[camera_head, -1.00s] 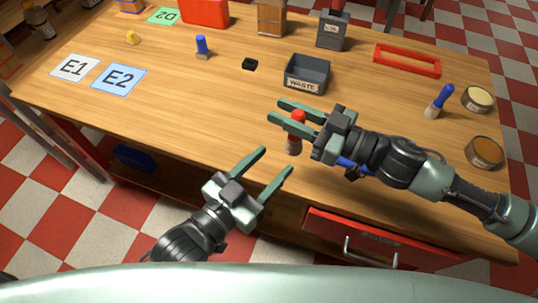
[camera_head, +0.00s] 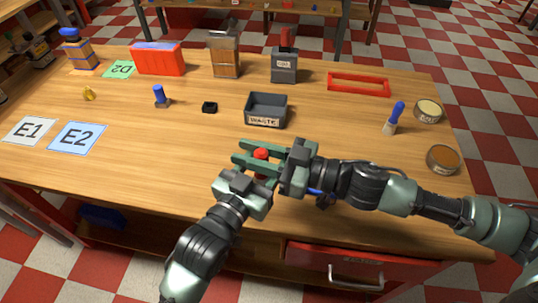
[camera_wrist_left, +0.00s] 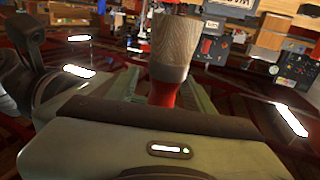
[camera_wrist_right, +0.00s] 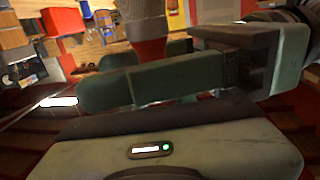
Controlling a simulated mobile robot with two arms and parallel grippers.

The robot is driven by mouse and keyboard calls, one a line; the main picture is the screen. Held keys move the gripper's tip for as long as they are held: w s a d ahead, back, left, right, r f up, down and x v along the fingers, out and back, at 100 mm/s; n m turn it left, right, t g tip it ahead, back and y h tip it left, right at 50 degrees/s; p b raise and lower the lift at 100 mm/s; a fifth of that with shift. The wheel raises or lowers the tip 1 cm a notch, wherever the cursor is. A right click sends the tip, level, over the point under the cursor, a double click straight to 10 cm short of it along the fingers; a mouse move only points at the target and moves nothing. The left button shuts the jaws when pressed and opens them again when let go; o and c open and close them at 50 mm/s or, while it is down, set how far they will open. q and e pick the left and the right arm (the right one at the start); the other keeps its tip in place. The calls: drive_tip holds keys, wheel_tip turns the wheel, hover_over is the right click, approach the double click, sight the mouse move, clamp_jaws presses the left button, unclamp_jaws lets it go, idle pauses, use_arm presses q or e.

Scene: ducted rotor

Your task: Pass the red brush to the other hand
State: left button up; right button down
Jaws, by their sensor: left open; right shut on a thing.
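The red brush (camera_head: 261,154) is upright in the head view, its red end on top, in front of the waste bin. My right gripper (camera_head: 249,151) reaches in from the right and is shut on it. My left gripper (camera_head: 261,168) comes up from below and is open, with its fingers close about the brush. In the left wrist view the brush (camera_wrist_left: 173,50) stands between the left fingers, its pale bristle part and red handle showing. In the right wrist view the brush (camera_wrist_right: 149,35) stands at the right fingers. Contact with the left fingers cannot be told.
The grey waste bin (camera_head: 266,112) stands just behind the grippers. A blue-handled brush (camera_head: 394,118) and two round tins (camera_head: 428,111) (camera_head: 443,159) are at the right. A red frame (camera_head: 358,84) lies behind. Cards E1 (camera_head: 28,131) and E2 (camera_head: 77,137) lie left, with bare tabletop between.

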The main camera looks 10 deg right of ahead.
use_arm(q)
drive_tip(key=shift+w+d, duration=0.15)
drive_tip(key=shift+c, duration=0.3)
clamp_jaws()
use_arm(e)
drive_tip(key=c, duration=1.1)
unclamp_jaws()
